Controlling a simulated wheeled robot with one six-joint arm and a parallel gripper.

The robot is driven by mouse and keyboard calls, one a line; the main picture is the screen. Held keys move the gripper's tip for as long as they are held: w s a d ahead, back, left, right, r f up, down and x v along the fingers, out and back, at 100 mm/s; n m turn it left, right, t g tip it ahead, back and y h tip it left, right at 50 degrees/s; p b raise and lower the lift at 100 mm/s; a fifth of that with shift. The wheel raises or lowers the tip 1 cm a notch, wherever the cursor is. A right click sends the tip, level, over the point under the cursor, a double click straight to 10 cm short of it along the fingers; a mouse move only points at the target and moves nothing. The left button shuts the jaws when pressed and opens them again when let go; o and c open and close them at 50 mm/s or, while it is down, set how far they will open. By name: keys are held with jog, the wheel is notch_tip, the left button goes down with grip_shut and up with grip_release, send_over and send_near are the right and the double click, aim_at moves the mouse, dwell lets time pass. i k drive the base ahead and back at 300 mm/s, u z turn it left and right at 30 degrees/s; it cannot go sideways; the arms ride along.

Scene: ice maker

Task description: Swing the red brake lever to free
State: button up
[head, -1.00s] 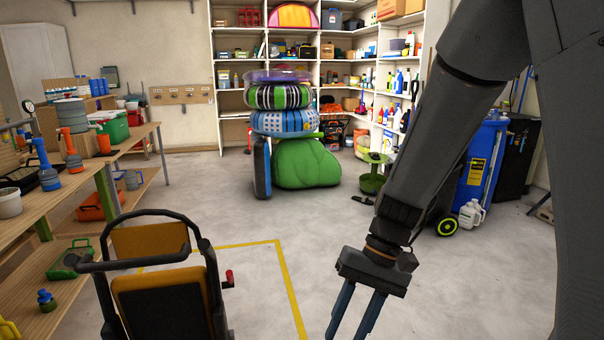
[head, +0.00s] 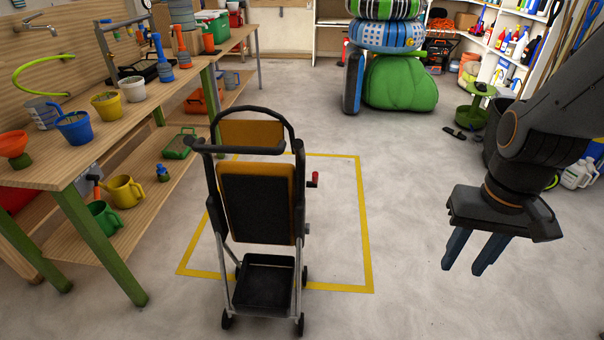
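The ice maker (head: 256,205) is an upright wheeled frame with a black and orange body, a black top handle and a black tray low down. My gripper (head: 463,268) is at the right, well apart from the ice maker, pointing down over bare floor. Its two blue-grey fingers are apart, with nothing seen between them.
A wooden workbench (head: 90,165) with pots and watering cans stands close on the left. Inflatable rings (head: 386,38) and a green bag (head: 400,84) stand at the back. A green stool (head: 473,108) is at the back right. Floor between ice maker and gripper is clear.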

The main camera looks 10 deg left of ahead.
aim_at(315, 176)
jog(key=u, duration=0.75)
jog(key=k, duration=0.35)
jog(key=z, duration=0.4)
